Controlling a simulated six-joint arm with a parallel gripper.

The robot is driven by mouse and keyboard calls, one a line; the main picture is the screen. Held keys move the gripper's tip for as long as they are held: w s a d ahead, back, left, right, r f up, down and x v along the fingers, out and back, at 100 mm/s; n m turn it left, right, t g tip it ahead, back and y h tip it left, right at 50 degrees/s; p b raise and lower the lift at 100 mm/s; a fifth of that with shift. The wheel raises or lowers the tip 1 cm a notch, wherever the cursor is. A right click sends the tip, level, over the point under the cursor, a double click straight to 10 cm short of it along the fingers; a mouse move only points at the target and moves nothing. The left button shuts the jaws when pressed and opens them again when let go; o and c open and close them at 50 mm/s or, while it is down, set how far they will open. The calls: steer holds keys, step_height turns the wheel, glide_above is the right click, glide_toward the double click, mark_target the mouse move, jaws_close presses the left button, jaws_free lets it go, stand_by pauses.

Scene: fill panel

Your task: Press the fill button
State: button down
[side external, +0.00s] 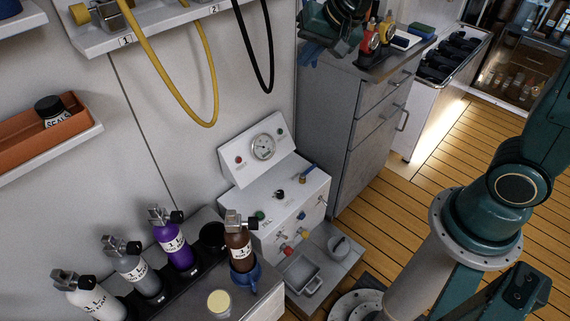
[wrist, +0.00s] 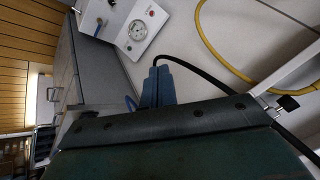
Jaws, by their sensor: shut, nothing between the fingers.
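The white fill panel (side external: 290,183) stands against the wall in the side view, with a sloped face carrying a round gauge (side external: 264,147) and a red light or button. A green button (side external: 259,215) sits on its flat top near the front left, beside a small label. A black knob (side external: 279,194) is behind it. My gripper (side external: 312,54) is at the top of the side view, well above and apart from the panel, its blue fingers shut and empty. In the wrist view, the shut fingers (wrist: 157,84) show below the gauge (wrist: 137,30); the green button is not clear there.
Several labelled cylinders (side external: 174,245) stand in a rack at front left, with a brown one (side external: 238,250) nearest the panel. A yellow hose (side external: 190,119) and a black hose (side external: 270,75) hang from the wall shelf. A grey cabinet (side external: 352,125) stands right of the panel.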

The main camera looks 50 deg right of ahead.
steer(key=w+a+f+m, duration=0.2)
steer(key=w+f+m, duration=0.2)
steer(key=w+f, duration=0.45)
steer(key=m+t+y, duration=0.1)
steer(key=m+t, duration=0.1)
steer(key=m, duration=1.1)
glide_above(262, 215)
step_height(262, 215, down, 42)
steer(key=shift+s+f, duration=0.15)
steer(key=shift+f, duration=0.7)
steer(key=shift+f, duration=0.1)
steer(key=shift+f, duration=4.3)
